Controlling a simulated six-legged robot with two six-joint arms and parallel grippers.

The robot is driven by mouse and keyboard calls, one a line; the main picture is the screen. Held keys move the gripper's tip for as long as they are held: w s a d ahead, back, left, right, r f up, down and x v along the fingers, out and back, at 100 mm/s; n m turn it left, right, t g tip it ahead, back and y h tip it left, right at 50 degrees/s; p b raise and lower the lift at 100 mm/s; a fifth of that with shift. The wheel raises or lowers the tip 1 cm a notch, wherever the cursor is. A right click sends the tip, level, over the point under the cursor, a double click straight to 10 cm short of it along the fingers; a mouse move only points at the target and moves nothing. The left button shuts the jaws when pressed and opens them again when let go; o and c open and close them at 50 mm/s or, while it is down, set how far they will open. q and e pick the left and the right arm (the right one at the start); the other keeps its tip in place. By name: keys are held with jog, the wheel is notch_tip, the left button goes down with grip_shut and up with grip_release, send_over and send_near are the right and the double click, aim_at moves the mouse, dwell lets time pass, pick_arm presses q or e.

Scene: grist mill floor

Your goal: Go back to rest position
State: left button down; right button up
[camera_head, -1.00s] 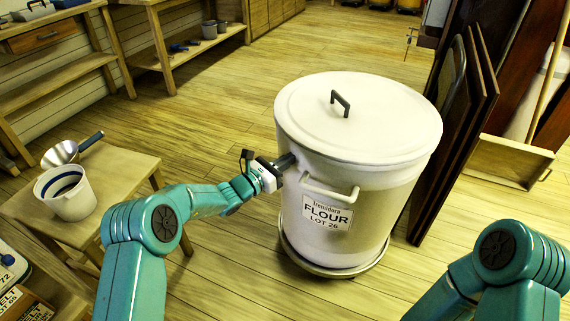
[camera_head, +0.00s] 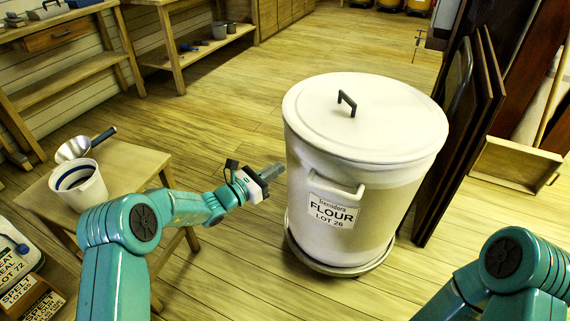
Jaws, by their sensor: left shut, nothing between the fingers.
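My left gripper (camera_head: 272,172) is shut and empty, just left of the flour bin, with a small gap seeming to show between its fingertips and the bin wall. The flour bin (camera_head: 350,185) is a large white drum labelled "FLOUR LOT 26". Its lid (camera_head: 364,117) is on, with a dark handle (camera_head: 347,102) on top, and a white side handle (camera_head: 336,190) faces me. The bin stands on a round base (camera_head: 338,268). My right arm shows at the lower right, but its gripper is out of the picture.
A small wooden table (camera_head: 125,165) at left bears a white pail (camera_head: 78,186) and a metal scoop (camera_head: 76,148). Labelled sacks (camera_head: 18,290) lie at lower left. Dark panels (camera_head: 465,130) lean right of the bin. The floor (camera_head: 235,110) behind is open.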

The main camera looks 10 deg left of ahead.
pick_arm(q)
jog(key=p+v, duration=0.1)
jog(key=v, duration=0.6)
jog(key=s+d+f+m+g+y, duration=0.1)
jog(key=s+d+f+m+g, duration=0.3)
jog(key=s+f, duration=0.35)
jog(key=s+d+f+m+g+y, duration=0.1)
jog(key=s+d+f+m+g, duration=0.2)
jog(key=s+f+g, duration=0.4)
jog(key=s+a+f+m+g+y, duration=0.2)
jog(key=s+f+m+y, duration=0.15)
jog(key=s+m, duration=0.4)
jog(key=s+a+f+m+g+y, duration=0.25)
jog(key=s+f+m, duration=0.2)
jog(key=s, duration=0.65)
notch_tip(320, 180, up, 24)
jog(key=s+d+m+t+p, duration=0.1)
jog(key=m+p, duration=0.5)
jog(key=p, duration=1.8)
jog(key=shift+s+f+t+y, duration=0.2)
jog(key=shift+s+t+y, duration=0.1)
jog(key=shift+s+t, duration=0.4)
